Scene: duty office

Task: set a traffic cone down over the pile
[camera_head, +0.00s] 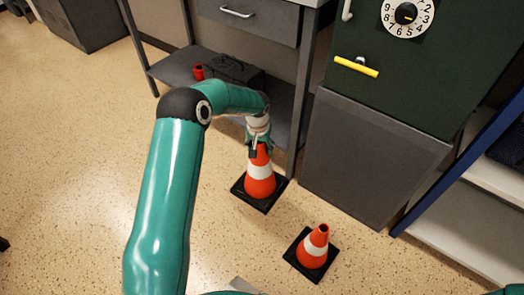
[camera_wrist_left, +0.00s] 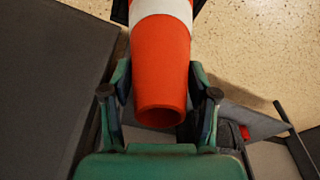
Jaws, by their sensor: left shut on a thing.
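My left gripper (camera_head: 258,148) is shut on the top of an orange traffic cone (camera_head: 260,180) with a white band and a square black base. The cone is upright beside the workbench leg; I cannot tell whether its base touches the floor. In the left wrist view, the cone (camera_wrist_left: 161,65) is between the two fingers, its open top toward the camera. A second, smaller-looking cone (camera_head: 313,250) stands on the floor to the lower right, apart from the gripper. No pile shows; anything under the held cone is hidden. My right gripper is not in view.
The workbench (camera_head: 296,95) has a drawer and a low shelf with a dark toolbox (camera_head: 236,72) and a red item (camera_head: 199,72). A grey cabinet (camera_head: 358,150) under a green safe (camera_head: 400,75) is close right. A blue-framed rack (camera_head: 455,172) stands farther right.

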